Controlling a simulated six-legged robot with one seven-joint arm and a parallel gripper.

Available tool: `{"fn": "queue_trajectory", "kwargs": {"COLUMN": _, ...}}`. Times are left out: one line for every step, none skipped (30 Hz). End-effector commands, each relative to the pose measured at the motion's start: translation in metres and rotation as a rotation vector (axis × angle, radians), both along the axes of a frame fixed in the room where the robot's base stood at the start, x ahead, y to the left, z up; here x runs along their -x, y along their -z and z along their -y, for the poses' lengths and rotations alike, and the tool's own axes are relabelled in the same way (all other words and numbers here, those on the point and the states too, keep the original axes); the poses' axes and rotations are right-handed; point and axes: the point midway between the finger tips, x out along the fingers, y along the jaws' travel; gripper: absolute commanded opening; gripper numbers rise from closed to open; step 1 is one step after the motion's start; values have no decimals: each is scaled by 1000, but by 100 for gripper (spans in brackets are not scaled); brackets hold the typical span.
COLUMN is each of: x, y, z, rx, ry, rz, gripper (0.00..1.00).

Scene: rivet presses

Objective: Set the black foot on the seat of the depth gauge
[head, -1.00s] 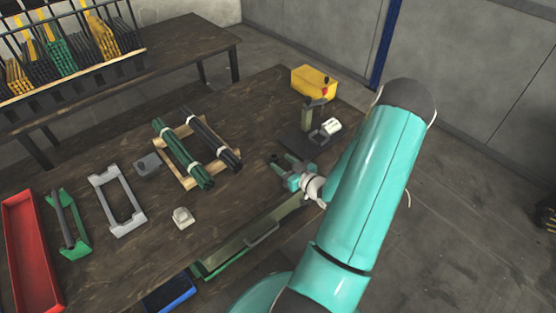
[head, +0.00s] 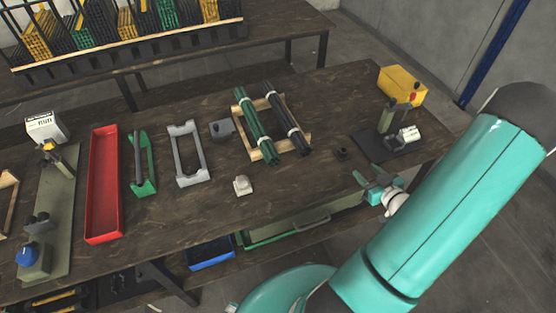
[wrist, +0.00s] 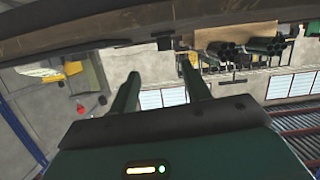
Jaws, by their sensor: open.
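A small dark piece (head: 340,154), which looks like the black foot, lies on the bare table left of the black-based stand. My gripper (head: 371,179) is open and empty at the table's front edge, to the right of and nearer than this piece, apart from it. The two fingers (wrist: 160,88) are spread in the wrist view with nothing between them. A device on a long olive plate (head: 68,215), with a white display box (head: 45,126) and a blue knob (head: 27,256), stands at the far left. I cannot tell for sure whether it is the depth gauge, and its seat is not clear.
The black-based stand (head: 387,146) and a yellow box (head: 402,86) stand at the right end. Green and black rod bundles (head: 256,130) lie on a wooden frame.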

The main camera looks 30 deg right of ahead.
Motion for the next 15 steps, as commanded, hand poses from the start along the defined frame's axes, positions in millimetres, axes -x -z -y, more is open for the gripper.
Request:
{"fn": "queue_trajectory", "kwargs": {"x": -16, "y": -11, "z": 0, "rx": 43, "ry": -12, "rz": -56, "gripper": 48}}
{"fn": "queue_trajectory", "kwargs": {"x": -24, "y": -16, "z": 1, "rx": 65, "ry": -11, "rz": -94, "gripper": 48}}
{"fn": "queue_trajectory", "kwargs": {"x": -34, "y": -24, "z": 2, "rx": 95, "ry": -7, "rz": -145, "gripper": 48}}
{"fn": "queue_trajectory", "kwargs": {"x": -41, "y": -30, "z": 1, "rx": 116, "ry": -3, "rz": -180, "gripper": 48}}
{"fn": "queue_trajectory", "kwargs": {"x": -49, "y": -37, "z": 1, "rx": 137, "ry": 3, "rz": -215, "gripper": 48}}
{"fn": "queue_trajectory", "kwargs": {"x": -58, "y": -47, "z": -1, "rx": 161, "ry": 12, "rz": -257, "gripper": 48}}
{"fn": "queue_trajectory", "kwargs": {"x": -64, "y": -54, "z": -3, "rx": 178, "ry": 21, "rz": -286, "gripper": 48}}
{"fn": "queue_trajectory", "kwargs": {"x": -70, "y": -63, "z": -5, "rx": 194, "ry": 30, "rz": -313, "gripper": 48}}
{"fn": "queue_trajectory", "kwargs": {"x": -77, "y": -74, "z": -9, "rx": 215, "ry": 45, "rz": -346, "gripper": 48}}
{"fn": "queue_trajectory", "kwargs": {"x": -83, "y": -83, "z": -13, "rx": 228, "ry": 56, "rz": -371, "gripper": 48}}
{"fn": "queue_trajectory", "kwargs": {"x": -87, "y": -93, "z": -17, "rx": 240, "ry": 67, "rz": -391, "gripper": 48}}
{"fn": "queue_trajectory", "kwargs": {"x": -93, "y": -105, "z": -24, "rx": 251, "ry": 83, "rz": -418, "gripper": 48}}
{"fn": "queue_trajectory", "kwargs": {"x": -97, "y": -114, "z": -30, "rx": 259, "ry": 94, "rz": -436, "gripper": 48}}
{"fn": "queue_trajectory", "kwargs": {"x": -100, "y": -124, "z": -37, "rx": 265, "ry": 105, "rz": -454, "gripper": 48}}
{"fn": "queue_trajectory", "kwargs": {"x": -104, "y": -137, "z": -46, "rx": 269, "ry": 122, "rz": -474, "gripper": 48}}
